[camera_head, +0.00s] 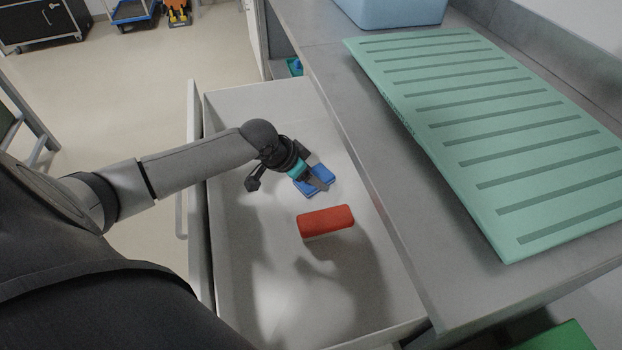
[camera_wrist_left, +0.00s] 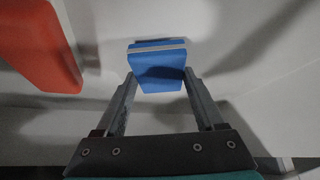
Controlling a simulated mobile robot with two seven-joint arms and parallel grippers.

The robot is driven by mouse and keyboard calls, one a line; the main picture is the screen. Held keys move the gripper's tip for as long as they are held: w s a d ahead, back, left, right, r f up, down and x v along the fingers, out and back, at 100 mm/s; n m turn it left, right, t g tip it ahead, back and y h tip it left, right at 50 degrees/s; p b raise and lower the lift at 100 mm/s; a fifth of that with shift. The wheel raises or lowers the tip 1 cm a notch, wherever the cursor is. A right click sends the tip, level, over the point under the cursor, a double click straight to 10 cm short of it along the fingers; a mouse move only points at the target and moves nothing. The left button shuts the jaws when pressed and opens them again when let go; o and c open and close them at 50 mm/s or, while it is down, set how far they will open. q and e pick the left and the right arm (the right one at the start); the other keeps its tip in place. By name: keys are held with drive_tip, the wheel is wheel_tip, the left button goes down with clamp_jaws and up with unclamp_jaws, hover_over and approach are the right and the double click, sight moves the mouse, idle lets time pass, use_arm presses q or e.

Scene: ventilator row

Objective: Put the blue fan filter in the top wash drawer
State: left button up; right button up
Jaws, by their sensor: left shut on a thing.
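The blue fan filter (camera_head: 322,174) is inside the open white drawer (camera_head: 247,278), in the head view. It is a blue block with a pale band along one edge. My left gripper (camera_head: 313,182) reaches down into the drawer. In the left wrist view the blue fan filter (camera_wrist_left: 158,68) sits between the fingertips of my left gripper (camera_wrist_left: 157,82), which are shut on it. Whether the filter touches the drawer floor cannot be told. My right gripper is not in view.
A red block (camera_head: 326,221) lies in the drawer near the filter; it also shows in the left wrist view (camera_wrist_left: 38,45). A grey counter (camera_head: 420,235) with a green slotted mat (camera_head: 480,125) and a blue bin (camera_head: 390,10) stands to the right. The drawer's near part is clear.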

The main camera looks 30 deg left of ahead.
use_arm(q)
drive_tip(key=shift+f, duration=0.3)
drive_tip(key=shift+f, duration=0.1)
drive_tip(key=o, duration=1.4)
drive_tip(key=shift+o, duration=0.2)
